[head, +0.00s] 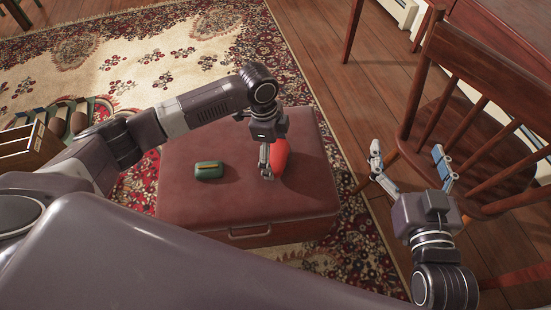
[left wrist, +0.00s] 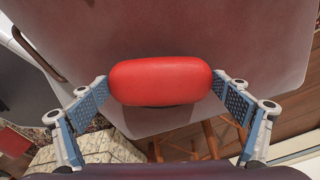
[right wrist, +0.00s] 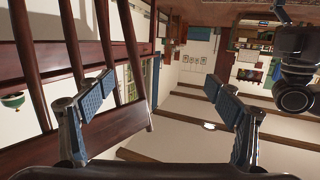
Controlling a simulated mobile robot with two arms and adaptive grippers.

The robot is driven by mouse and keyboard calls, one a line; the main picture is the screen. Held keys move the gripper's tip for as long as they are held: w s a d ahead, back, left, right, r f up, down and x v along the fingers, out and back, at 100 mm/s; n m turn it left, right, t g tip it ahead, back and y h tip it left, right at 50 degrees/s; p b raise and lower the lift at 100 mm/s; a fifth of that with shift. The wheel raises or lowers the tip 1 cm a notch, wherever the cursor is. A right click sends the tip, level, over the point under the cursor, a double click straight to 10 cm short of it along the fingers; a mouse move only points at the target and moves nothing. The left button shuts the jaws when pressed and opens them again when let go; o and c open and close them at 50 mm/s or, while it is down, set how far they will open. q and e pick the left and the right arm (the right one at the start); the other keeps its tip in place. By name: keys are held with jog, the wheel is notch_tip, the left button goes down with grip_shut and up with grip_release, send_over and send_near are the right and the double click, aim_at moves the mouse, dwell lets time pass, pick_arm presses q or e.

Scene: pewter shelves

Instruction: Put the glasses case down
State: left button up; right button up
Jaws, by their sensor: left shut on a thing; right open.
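The red, rounded, oblong glasses case (head: 280,157) is held by my left gripper (head: 266,166) over the brown padded ottoman (head: 235,208), right of its middle. In the left wrist view the case (left wrist: 160,82) lies crosswise between both fingers of the left gripper (left wrist: 160,86), which press on its ends. A dark shadow shows close by it; I cannot tell whether it touches the ottoman top. My right gripper (head: 408,162) is open and empty, off the ottoman's right side near a wooden chair; its spread fingers also show in the right wrist view (right wrist: 162,95).
A small green case with a yellowish band (head: 209,171) lies on the ottoman, left of the red case. The ottoman top between and behind them is clear. The wooden chair (head: 480,145) stands close to my right gripper. A patterned rug (head: 130,60) lies on the floor.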

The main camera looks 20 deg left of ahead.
pick_arm(q)
jog(key=shift+f, duration=0.95)
pick_arm(e)
jog(key=r, duration=0.1)
jog(key=r+t, duration=0.1)
jog(key=r, duration=0.1)
jog(key=shift+w+a+r+t+y, duration=0.25)
jog(key=shift+a+r+t+y, duration=0.05)
jog(key=shift+r+t, duration=0.1)
pick_arm(q)
jog(key=shift+f, duration=0.15)
pick_arm(e)
jog(key=shift+f, duration=0.15)
pick_arm(q)
jog(key=o, duration=0.9)
